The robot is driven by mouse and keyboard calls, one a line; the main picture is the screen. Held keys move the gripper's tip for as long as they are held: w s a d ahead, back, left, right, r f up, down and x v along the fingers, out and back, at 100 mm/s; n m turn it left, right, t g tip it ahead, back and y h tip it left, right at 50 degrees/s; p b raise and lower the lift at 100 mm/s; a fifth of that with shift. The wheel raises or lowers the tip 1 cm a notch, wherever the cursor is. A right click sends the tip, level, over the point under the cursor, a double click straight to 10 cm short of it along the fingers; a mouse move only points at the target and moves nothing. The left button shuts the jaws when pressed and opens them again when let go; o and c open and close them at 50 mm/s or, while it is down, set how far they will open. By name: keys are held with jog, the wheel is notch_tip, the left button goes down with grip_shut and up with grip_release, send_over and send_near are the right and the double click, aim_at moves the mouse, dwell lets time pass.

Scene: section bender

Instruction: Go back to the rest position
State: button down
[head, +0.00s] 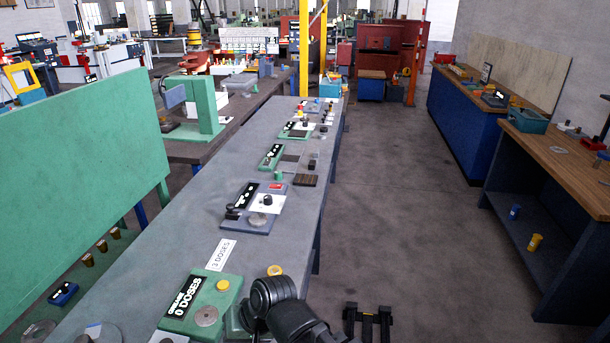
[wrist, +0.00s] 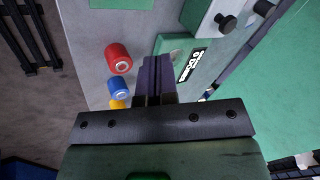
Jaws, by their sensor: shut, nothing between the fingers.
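My gripper (wrist: 152,64) shows in the wrist view with its two dark fingers together and nothing between them. The fingertips are over or beside a green panel (wrist: 172,44) with a black label; I cannot tell the height or whether they touch. In the head view, my black arm links are at the bottom, and the fingers are not clearly visible. The green panel (head: 232,272) there has a "GREASE 0 DOSES" label, a yellow button and a grey disc, on the long grey bench (head: 160,259). A white "3 DOSES" card (head: 221,254) lies behind it.
Several control panels line the bench beyond. A green board (head: 80,140) stands at left. The floor aisle (head: 400,200) at right is clear.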

jog(key=w+d+f+m+h, duration=0.1)
jog(key=w+d, duration=0.3)
jog(key=d, duration=1.3)
jog(key=w+d+f+m+h, duration=0.1)
jog(key=w+d+m+h, duration=0.2)
jog(key=d, duration=1.4)
jog(key=shift+w+d+h, duration=0.3)
jog(key=shift+w+h, duration=0.5)
jog(key=shift+w, duration=0.05)
